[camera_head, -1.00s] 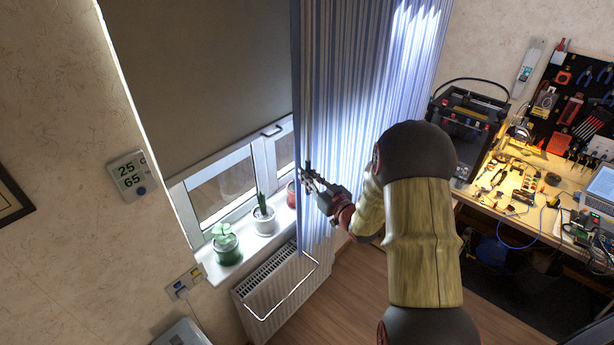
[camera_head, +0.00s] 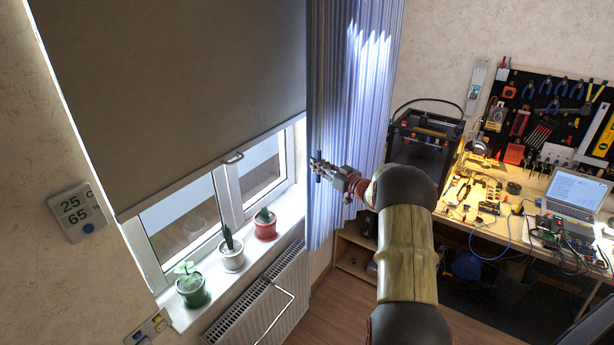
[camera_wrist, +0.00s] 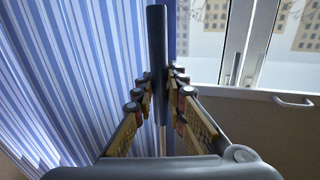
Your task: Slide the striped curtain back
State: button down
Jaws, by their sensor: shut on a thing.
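The blue-and-white striped curtain (camera_head: 350,110) hangs bunched at the right side of the window and clear of the panes. In the wrist view its striped folds (camera_wrist: 75,75) fill the left half. My gripper (camera_head: 318,170) is at the curtain's left edge, at about mid-height. It is shut on a dark upright rod (camera_wrist: 157,55), which looks like the curtain's pull wand. The wand stands between the fingers (camera_wrist: 160,95) in the wrist view. The wand's upper end is hard to make out in the head view.
A dark roller blind (camera_head: 180,90) covers the upper window. Green, white and red pots (camera_head: 265,228) stand on the sill, above a radiator (camera_head: 262,300). A 3D printer (camera_head: 425,140) and a cluttered workbench (camera_head: 480,225) are to the right.

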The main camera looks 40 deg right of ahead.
jog(key=shift+w+d, duration=0.3)
jog(key=shift+d, duration=0.5)
jog(key=shift+w+d, duration=0.3)
jog(key=shift+d, duration=0.5)
jog(key=c, duration=1.8)
grip_release()
jog(key=s+d, duration=0.1)
jog(key=s, duration=1.1)
